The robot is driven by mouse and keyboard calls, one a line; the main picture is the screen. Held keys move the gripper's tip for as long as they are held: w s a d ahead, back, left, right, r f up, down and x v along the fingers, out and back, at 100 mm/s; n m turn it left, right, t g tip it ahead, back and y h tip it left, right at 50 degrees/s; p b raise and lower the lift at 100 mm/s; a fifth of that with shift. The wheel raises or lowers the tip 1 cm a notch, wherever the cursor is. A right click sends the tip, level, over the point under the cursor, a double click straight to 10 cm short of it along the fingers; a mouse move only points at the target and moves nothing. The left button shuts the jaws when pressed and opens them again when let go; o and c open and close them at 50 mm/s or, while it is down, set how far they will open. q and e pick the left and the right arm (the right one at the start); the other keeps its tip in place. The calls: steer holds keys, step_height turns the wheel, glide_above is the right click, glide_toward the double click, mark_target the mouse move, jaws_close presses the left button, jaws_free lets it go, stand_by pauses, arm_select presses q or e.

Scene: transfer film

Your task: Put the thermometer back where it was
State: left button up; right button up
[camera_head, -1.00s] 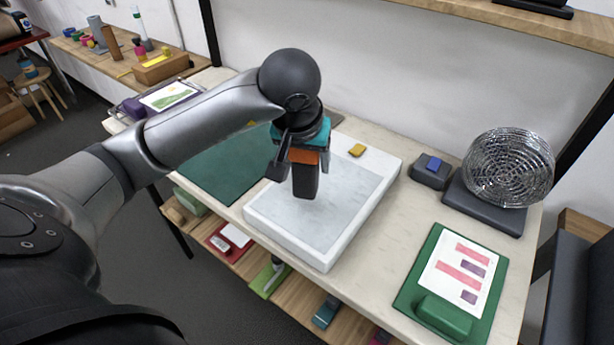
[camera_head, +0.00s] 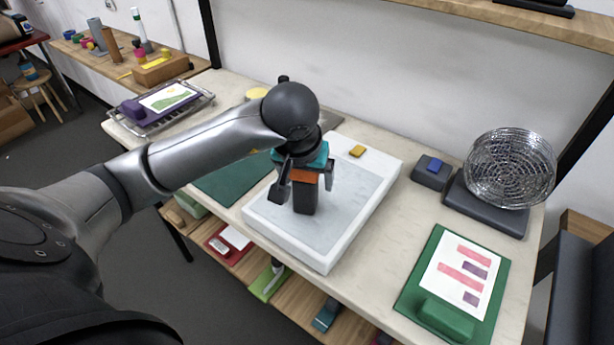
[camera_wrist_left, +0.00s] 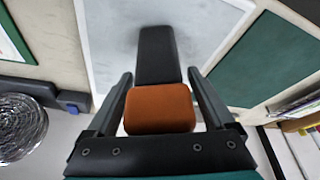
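The thermometer (camera_head: 305,197), with a black lower part and an orange upper part, is upright at my left gripper (camera_head: 304,186), over the white-rimmed tray with a grey floor (camera_head: 343,207). In the left wrist view, the orange part (camera_wrist_left: 160,110) of the thermometer lies between the two fingers of my left gripper (camera_wrist_left: 158,85), close to both, and its black part points away toward the tray floor. The lower end looks on or just above the floor; I cannot tell which. My right gripper is not in view.
A yellow block (camera_head: 357,151) sits on the tray's far rim. A green mat (camera_head: 232,182) lies left of the tray. To the right are a dark box with a blue top (camera_head: 431,173), a wire-mesh globe (camera_head: 510,168) and a green clipboard (camera_head: 460,280).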

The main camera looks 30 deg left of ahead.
arm_select(q)
steer(key=shift+o, duration=0.4)
steer(key=shift+r, duration=0.25)
steer(key=p+v, duration=0.1)
steer(key=v, duration=1)
steer(key=shift+s+r+p, duration=0.25)
steer(key=shift+r+p, duration=0.05)
steer(key=shift+r, duration=0.05)
steer(key=shift+c, duration=0.4)
stand_by(0.8)
